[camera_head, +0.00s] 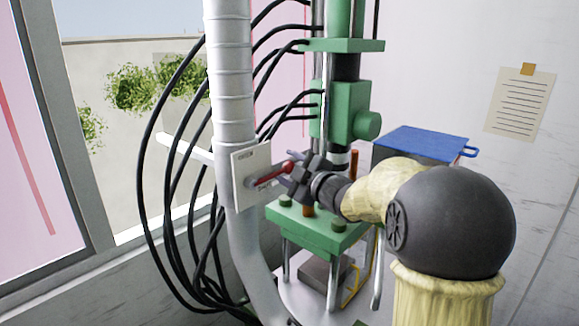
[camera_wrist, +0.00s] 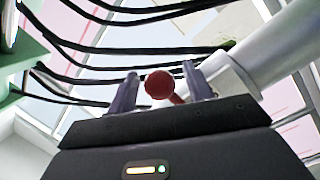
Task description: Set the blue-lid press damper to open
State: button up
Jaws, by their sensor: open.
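The damper's white plate (camera_head: 240,180) is fixed to the grey duct. Its red lever (camera_head: 268,177) points right and slightly up, just above the lower lettering, which seems to read SHUT; another label sits near the plate's top. My gripper (camera_head: 289,163) is at the lever's outer end and partly hides it. In the wrist view, the lever's round red knob (camera_wrist: 160,84) lies between the two fingers of my gripper (camera_wrist: 165,90), with gaps on both sides. The fingers are open. The blue lid (camera_head: 422,143) sits on a box behind my arm.
The grey duct (camera_head: 230,75) rises left of the green press (camera_head: 345,112). Several black cables (camera_head: 165,180) loop around the duct. The press's green lower plate (camera_head: 315,230) lies just below my gripper. A paper note (camera_head: 520,104) hangs on the right wall.

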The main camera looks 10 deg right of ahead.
aim_at(288, 162)
grip_shut()
jog(key=shift+r+b, duration=0.15)
jog(key=shift+b, duration=0.2)
jog(key=shift+r+n+b, duration=0.5)
jog(key=shift+n+b, duration=0.3)
jog(key=shift+b, duration=0.3)
jog(key=b, duration=0.1)
jog(key=r+n+b, duration=0.1)
jog(key=r+n, duration=0.1)
jog(key=shift+s+a+t+b, duration=0.2)
jog(key=shift+a+t+b, duration=0.1)
jog(key=shift+b, duration=0.1)
jog(key=shift+s+a+r+n+y+b, duration=0.15)
jog(key=shift+a+r+n+y+b, duration=0.1)
jog(key=shift+r+n+b, duration=0.4)
jog(key=shift+s+a+r+n+y+b, duration=0.15)
jog(key=shift+s+a+r+n+b, duration=0.05)
jog(key=shift+r+n+b, duration=0.45)
jog(key=shift+s+a+r+n+y+b, duration=0.15)
jog(key=shift+a+r+n+y+b, duration=0.1)
jog(key=shift+r+n+b, duration=0.4)
